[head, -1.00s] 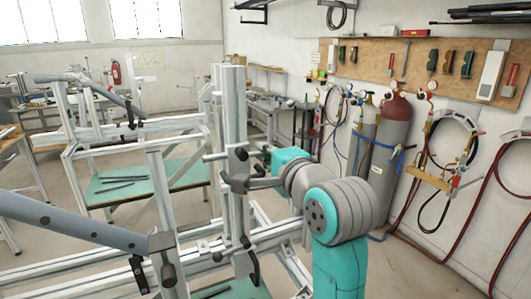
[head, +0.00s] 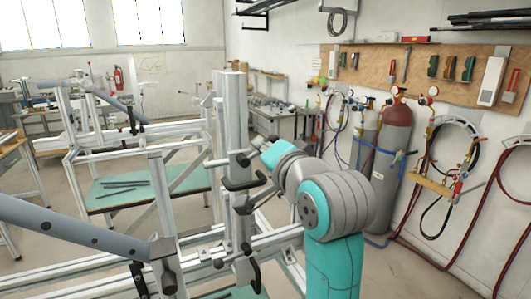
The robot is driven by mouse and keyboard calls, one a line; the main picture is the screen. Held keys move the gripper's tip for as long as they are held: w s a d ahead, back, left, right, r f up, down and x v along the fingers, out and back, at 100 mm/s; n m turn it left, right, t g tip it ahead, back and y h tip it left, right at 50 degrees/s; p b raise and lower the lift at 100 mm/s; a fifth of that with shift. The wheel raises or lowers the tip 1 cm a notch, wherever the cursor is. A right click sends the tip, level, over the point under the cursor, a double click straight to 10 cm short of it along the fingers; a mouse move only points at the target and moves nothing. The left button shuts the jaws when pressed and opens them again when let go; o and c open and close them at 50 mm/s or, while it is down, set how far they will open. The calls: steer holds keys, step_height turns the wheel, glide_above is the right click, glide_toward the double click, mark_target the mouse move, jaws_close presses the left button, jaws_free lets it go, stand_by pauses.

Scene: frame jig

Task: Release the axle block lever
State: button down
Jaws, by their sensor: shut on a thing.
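The axle block lever (head: 242,184) is a dark curved handle on the upright silver profile post near the middle of the head view. My gripper (head: 249,203) reaches in from the right, below my grey wrist and teal wrist part, and its dark end is at the lever beside the post. It is shut on the lever. The fingers and their exact contact are small and partly merge with the dark clamp parts around them. More dark clamp parts (head: 251,266) sit lower on the same post.
A grey tube (head: 75,228) crosses the lower left to a clamp. Silver frame beams (head: 110,268) run through the foreground. A second frame with a teal shelf (head: 120,185) stands behind. Gas cylinders (head: 394,150) and hoses line the right wall. Open floor shows between frame and wall.

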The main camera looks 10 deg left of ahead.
steer(key=n, duration=0.1)
steer(key=r+n, duration=0.1)
steer(key=shift+s+a+n, duration=0.2)
steer(key=shift+a+n, duration=0.15)
steer(key=shift+n, duration=0.05)
steer(key=n, duration=0.2)
steer(key=shift+s+a+r+n, duration=0.25)
steer(key=shift+a+n, duration=0.05)
steer(key=shift+a, duration=0.05)
steer(key=n, duration=0.1)
steer(key=a+n, duration=0.1)
steer(key=n, duration=0.1)
steer(key=s+n, duration=0.1)
steer(key=n, duration=0.1)
steer(key=shift+s+a+r+t, duration=0.1)
steer(key=shift+a+r+t, duration=0.15)
steer(key=shift+a+t, duration=0.1)
steer(key=shift+n, duration=0.3)
steer(key=c, duration=1.2)
jaws_free()
steer(key=v, duration=1.2)
